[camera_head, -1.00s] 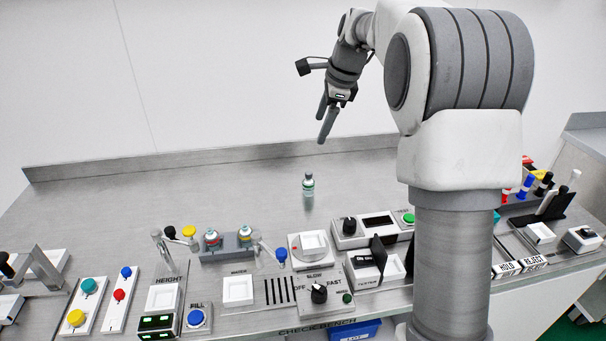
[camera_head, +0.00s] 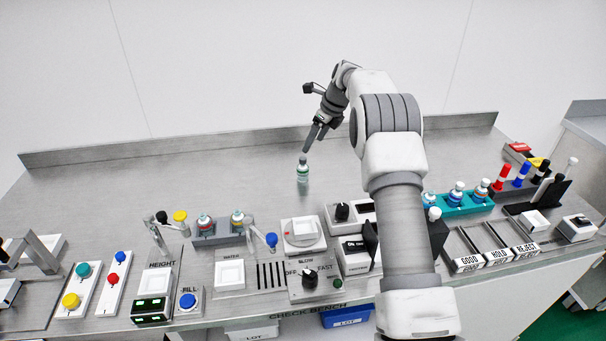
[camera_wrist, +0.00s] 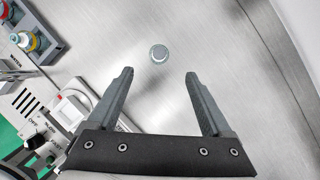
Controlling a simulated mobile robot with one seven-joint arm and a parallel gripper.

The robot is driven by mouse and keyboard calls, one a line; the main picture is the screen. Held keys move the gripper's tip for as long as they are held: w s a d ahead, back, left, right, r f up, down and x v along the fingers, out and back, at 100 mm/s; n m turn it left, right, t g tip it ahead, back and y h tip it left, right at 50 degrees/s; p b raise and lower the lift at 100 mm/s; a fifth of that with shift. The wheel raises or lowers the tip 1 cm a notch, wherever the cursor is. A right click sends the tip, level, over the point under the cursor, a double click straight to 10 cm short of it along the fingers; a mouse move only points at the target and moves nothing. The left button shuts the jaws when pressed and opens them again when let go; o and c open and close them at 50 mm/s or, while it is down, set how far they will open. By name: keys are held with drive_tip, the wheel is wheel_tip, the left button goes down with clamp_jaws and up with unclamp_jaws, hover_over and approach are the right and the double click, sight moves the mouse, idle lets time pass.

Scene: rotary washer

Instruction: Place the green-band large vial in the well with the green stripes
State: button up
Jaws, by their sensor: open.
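The large vial (camera_head: 303,170) stands upright alone on the open bench, with a grey cap and a greenish band. In the wrist view its round cap (camera_wrist: 159,53) shows from above, just beyond and between the fingertips. My gripper (camera_head: 309,145) is open and empty, pointing down just above the vial, to the right of its cap. Both spread fingers show in the wrist view (camera_wrist: 160,73), with nothing between them. I cannot make out a well with green stripes in either view.
A grey rack (camera_head: 222,232) holds two vials. A white-topped unit with a red mark (camera_head: 303,233), a dial panel (camera_head: 315,282) and a WATER pad (camera_head: 230,275) line the front. A teal rack (camera_head: 464,203) holds several vials at right. The bench around the lone vial is clear.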

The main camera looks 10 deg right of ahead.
sight(305, 159)
drive_tip(key=x, duration=1.2)
drive_tip(key=shift+s, duration=0.15)
clamp_jaws()
